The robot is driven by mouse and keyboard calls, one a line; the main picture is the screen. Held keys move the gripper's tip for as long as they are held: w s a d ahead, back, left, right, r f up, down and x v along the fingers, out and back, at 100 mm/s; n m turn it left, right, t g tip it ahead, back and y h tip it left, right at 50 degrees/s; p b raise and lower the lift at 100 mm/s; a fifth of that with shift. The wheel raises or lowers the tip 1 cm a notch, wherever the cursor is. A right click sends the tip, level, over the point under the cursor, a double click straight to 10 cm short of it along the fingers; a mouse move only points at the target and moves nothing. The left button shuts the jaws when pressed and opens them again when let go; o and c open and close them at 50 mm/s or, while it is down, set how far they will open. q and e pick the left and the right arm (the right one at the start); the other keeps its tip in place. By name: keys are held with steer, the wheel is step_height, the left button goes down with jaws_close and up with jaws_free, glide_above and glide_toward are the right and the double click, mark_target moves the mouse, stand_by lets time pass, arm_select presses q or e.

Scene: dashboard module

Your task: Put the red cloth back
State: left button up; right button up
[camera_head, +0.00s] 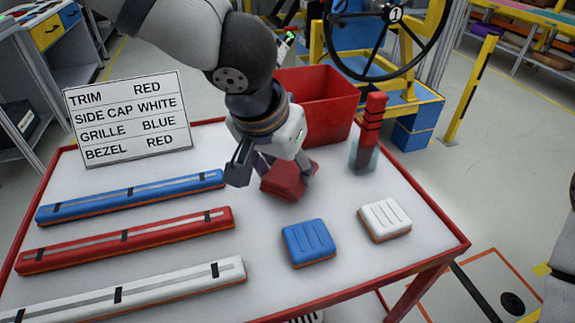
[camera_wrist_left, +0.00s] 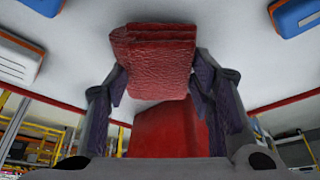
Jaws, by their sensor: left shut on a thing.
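My left gripper (camera_head: 281,172) is shut on a folded red cloth (camera_head: 287,183) near the back middle of the table. The left wrist view shows the cloth (camera_wrist_left: 152,62) between the two fingers. The gripper hides part of the cloth in the head view, and I cannot tell whether the cloth touches the table. A red bin (camera_head: 318,100) stands just behind the gripper at the table's back; it also shows beyond the cloth in the left wrist view (camera_wrist_left: 168,133). My right gripper is not in view.
Blue (camera_head: 130,197), red (camera_head: 125,241) and white (camera_head: 130,291) bars lie on the left. A blue block (camera_head: 308,243) and a white block (camera_head: 384,219) lie in front. A clear cup with red sticks (camera_head: 368,135) stands right of the bin. A sign (camera_head: 128,117) stands back left.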

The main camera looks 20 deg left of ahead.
arm_select(q)
steer(key=shift+f, duration=0.45)
steer(key=shift+f, duration=0.15)
steer(key=o, duration=1.1)
steer(key=shift+d, duration=0.1)
steer(key=v, duration=1.2)
